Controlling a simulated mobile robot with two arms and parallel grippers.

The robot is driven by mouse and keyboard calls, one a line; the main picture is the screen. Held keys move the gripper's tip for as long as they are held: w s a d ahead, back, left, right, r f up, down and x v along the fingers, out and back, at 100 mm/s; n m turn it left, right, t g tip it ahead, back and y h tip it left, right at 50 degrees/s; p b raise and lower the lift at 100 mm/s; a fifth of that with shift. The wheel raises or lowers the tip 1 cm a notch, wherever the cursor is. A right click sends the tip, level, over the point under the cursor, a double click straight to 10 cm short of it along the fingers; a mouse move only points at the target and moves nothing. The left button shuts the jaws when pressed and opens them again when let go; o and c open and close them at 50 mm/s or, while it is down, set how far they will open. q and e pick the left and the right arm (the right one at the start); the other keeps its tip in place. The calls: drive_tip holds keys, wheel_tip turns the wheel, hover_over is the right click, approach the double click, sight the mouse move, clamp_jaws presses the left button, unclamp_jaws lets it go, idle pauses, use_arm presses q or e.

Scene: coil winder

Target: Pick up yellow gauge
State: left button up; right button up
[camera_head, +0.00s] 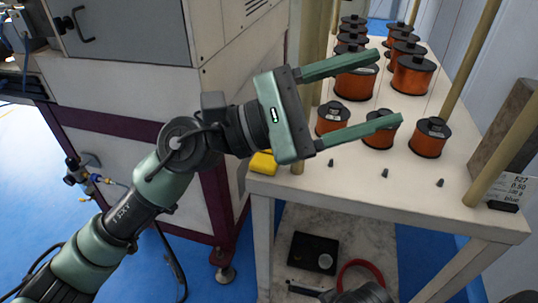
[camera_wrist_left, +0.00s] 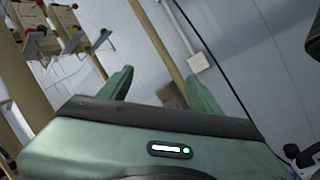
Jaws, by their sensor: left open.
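The yellow gauge (camera_head: 263,162) is a small yellow block on the front left corner of the white table, in the head view. My left gripper's body and wrist are just above it in the picture and may cover part of it. My left gripper (camera_head: 387,88) is open and empty, its two green fingers pointing right over the spools. In the left wrist view the fingers (camera_wrist_left: 158,78) are spread with nothing between them, and the gauge is not seen there. My right gripper is not in view.
Several copper wire spools (camera_head: 412,76) stand on the white table (camera_head: 300,190), with small dark pegs (camera_head: 385,173) along its front. Wooden posts (camera_head: 500,158) rise at its edges. A grey machine cabinet (camera_head: 130,80) stands left. A lower shelf (camera_head: 365,240) holds a black box (camera_head: 313,252) and a red ring.

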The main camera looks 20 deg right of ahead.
use_arm(q)
wheel_tip(320, 180, down, 6)
drive_tip(key=s+d+m+y, duration=0.2)
drive_tip(key=d+m+y, duration=0.1)
drive_tip(key=m+y, duration=0.35)
drive_tip(key=m+t+y, duration=0.8)
drive_tip(key=t+y, duration=0.1)
drive_tip(key=y, duration=0.2)
approach(266, 157)
drive_tip(key=f, duration=0.1)
drive_tip(key=shift+w+d+f+y, duration=0.1)
drive_tip(key=shift+d+f+y, duration=0.15)
drive_tip(key=shift+d+f, duration=0.2)
drive_tip(key=b+x, duration=0.1)
drive_tip(key=x, duration=0.6)
drive_tip(key=shift+w+b, duration=0.15)
drive_tip(key=shift+b, duration=0.15)
drive_tip(key=shift+r, duration=0.1)
drive_tip(key=c, duration=1.2)
clamp_jaws()
drive_tip(key=shift+r, duration=0.1)
